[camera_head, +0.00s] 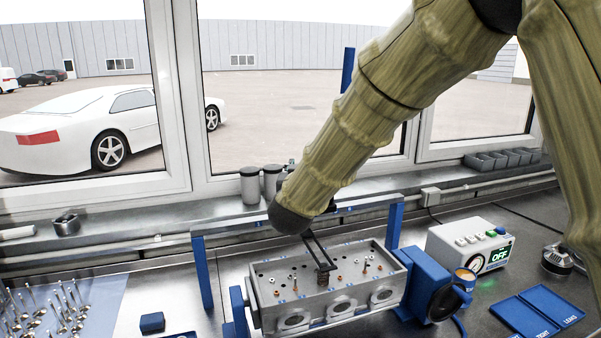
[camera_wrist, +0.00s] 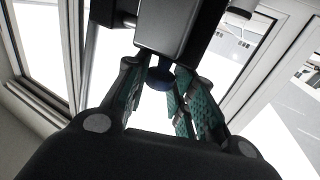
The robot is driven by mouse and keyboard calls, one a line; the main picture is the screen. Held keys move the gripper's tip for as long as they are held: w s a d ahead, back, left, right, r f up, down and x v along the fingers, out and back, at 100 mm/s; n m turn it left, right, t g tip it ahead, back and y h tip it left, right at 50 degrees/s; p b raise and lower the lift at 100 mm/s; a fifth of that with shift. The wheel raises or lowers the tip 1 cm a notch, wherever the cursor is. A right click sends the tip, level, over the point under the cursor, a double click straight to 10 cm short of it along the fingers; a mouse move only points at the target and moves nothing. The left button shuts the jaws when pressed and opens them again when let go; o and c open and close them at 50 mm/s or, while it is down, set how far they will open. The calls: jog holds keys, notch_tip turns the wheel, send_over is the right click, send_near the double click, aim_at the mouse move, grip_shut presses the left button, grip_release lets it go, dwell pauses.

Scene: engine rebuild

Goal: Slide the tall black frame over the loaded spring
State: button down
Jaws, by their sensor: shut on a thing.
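The tall black frame (camera_head: 316,250) stands over the grey cylinder head (camera_head: 262,302), leaning in the camera_head view. Its lower end is at a small dark and coppery part (camera_head: 323,280), which seems to be the loaded spring. I cannot tell whether the frame is around the spring or only above it. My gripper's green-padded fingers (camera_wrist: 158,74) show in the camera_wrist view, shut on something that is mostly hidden. In the camera_head view my arm covers the gripper above the frame's upper end, so the frame appears to be what it holds.
Blue stand posts (camera_head: 202,272) flank the cylinder head. A blue clamp unit (camera_head: 424,284) and a white box reading OFF (camera_head: 470,243) are at right. Blue trays (camera_head: 537,310) lie front right. Windows stand behind.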

jog(key=c, duration=1.2)
grip_release()
jog(key=shift+r, duration=0.35)
jog(key=shift+o, duration=0.2)
jog(key=shift+s, duration=0.1)
jog(key=shift+f, duration=0.15)
jog(key=s, duration=1.2)
